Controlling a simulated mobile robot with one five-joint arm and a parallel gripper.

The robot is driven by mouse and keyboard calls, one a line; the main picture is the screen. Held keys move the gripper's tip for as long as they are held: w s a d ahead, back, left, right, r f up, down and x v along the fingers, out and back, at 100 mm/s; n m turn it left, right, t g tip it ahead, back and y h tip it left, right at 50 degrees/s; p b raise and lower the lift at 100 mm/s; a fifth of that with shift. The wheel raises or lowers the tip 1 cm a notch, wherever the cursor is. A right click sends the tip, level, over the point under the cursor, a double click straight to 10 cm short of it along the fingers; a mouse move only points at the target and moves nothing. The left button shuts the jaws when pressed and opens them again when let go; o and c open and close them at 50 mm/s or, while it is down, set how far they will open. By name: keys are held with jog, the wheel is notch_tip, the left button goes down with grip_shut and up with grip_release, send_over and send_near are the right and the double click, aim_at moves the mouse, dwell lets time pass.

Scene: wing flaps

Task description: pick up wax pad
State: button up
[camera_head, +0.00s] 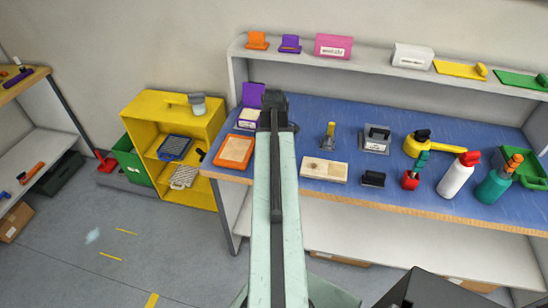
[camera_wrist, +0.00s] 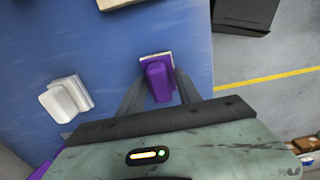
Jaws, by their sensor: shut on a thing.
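In the wrist view, a small pad with a purple grip and a pale base (camera_wrist: 158,79), which I take to be the wax pad, sits between the fingers of my gripper (camera_wrist: 160,84). My gripper is shut on its purple part. Whether the pad touches the blue worktop or is raised is hard to tell. In the head view, my gripper (camera_head: 276,108) is over the left part of the worktop, and my arm hides the held pad.
The blue worktop (camera_head: 318,113) holds an orange-framed pad (camera_head: 234,152), a pale board (camera_head: 324,170) and several tools and bottles. A purple upright piece (camera_head: 253,95) stands left of my gripper. A white block (camera_wrist: 65,97) lies left in the wrist view. The shelf (camera_head: 374,62) runs behind.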

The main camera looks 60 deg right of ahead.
notch_tip(320, 180, up, 10)
jog(key=p, duration=1)
jog(key=shift+r, duration=0.15)
